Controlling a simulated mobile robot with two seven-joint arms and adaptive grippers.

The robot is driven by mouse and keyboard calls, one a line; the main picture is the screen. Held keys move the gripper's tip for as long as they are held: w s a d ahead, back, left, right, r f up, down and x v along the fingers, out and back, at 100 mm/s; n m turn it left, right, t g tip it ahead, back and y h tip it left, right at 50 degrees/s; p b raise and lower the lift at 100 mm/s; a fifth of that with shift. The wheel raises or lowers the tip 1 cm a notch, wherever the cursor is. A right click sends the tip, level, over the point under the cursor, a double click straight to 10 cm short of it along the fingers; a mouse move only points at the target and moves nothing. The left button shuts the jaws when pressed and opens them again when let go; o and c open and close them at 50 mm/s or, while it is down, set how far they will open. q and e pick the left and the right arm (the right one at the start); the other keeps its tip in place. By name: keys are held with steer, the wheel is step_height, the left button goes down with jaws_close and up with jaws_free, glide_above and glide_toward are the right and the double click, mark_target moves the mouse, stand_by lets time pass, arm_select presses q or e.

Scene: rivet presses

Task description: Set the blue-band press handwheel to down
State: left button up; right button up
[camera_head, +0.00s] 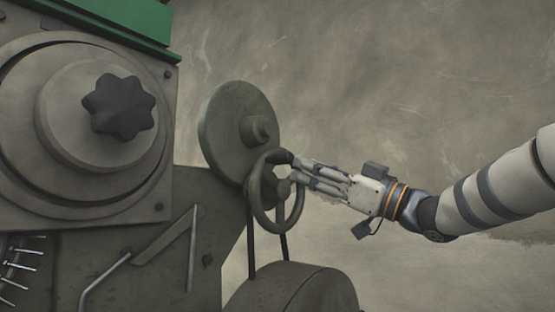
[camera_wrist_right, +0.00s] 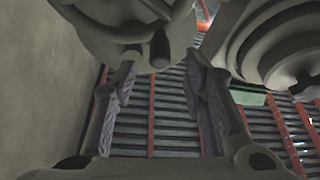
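A grey handwheel (camera_head: 262,226) with a round rim and a dark grip at its top stands on the right side of a grey press (camera_head: 230,205). My right gripper (camera_head: 292,172) comes in from the right, with its fingertips at the upper right of the rim. In the right wrist view the fingers (camera_wrist_right: 163,75) are spread apart, with nothing clearly clamped between them. Contact with the wheel is unclear. A round grey part with a stub (camera_wrist_right: 160,48) lies just ahead of the fingertips. No blue band is visible on the press. My left gripper is out of view.
A green panel (camera_head: 125,22) tops the press. A dark star-shaped knob (camera_head: 120,106) sits on its round flange. A grey disc (camera_head: 222,125) stands behind the handwheel, and a rounded housing (camera_head: 290,292) lies below. The space at right is bare wall.

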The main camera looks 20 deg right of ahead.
mark_target(282, 159)
steer(key=x, duration=0.7)
steer(key=shift+w+a, duration=0.15)
steer(key=shift+w, duration=0.05)
steer(key=shift+c, duration=0.4)
jaws_close()
